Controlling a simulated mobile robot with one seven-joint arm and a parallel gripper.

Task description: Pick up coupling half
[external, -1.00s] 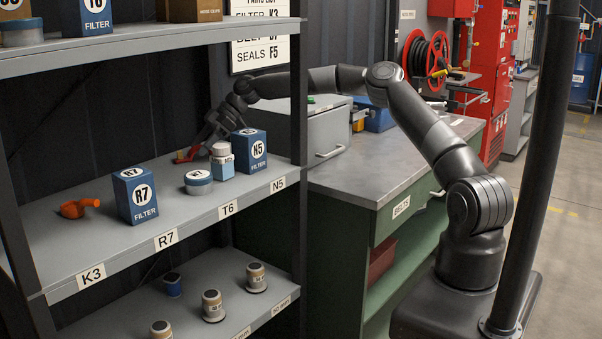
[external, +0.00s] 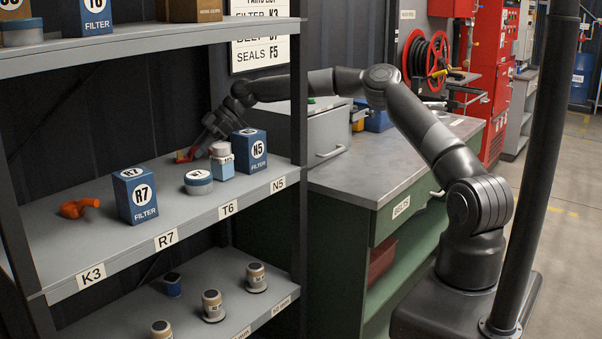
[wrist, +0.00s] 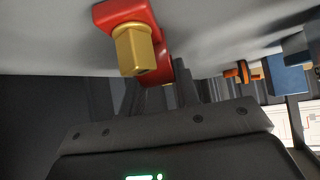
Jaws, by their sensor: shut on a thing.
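The coupling half, a red piece with a brass hex end (wrist: 135,50), lies on the middle shelf (external: 110,245) near its back. My gripper (external: 194,152) reaches low over the shelf behind the boxes. In the wrist view my gripper's fingers (wrist: 160,92) are shut on the red part, with the brass end in front. The fingertips are partly hidden by the piece. The piece appears to be still at shelf level.
Close in front of my gripper stand the blue N5 box (external: 250,150), a small bottle (external: 221,160) and a round tin (external: 198,182). The R7 box (external: 135,195) and an orange fitting (external: 78,208) are farther left. A shelf post (external: 298,120) stands beside my arm.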

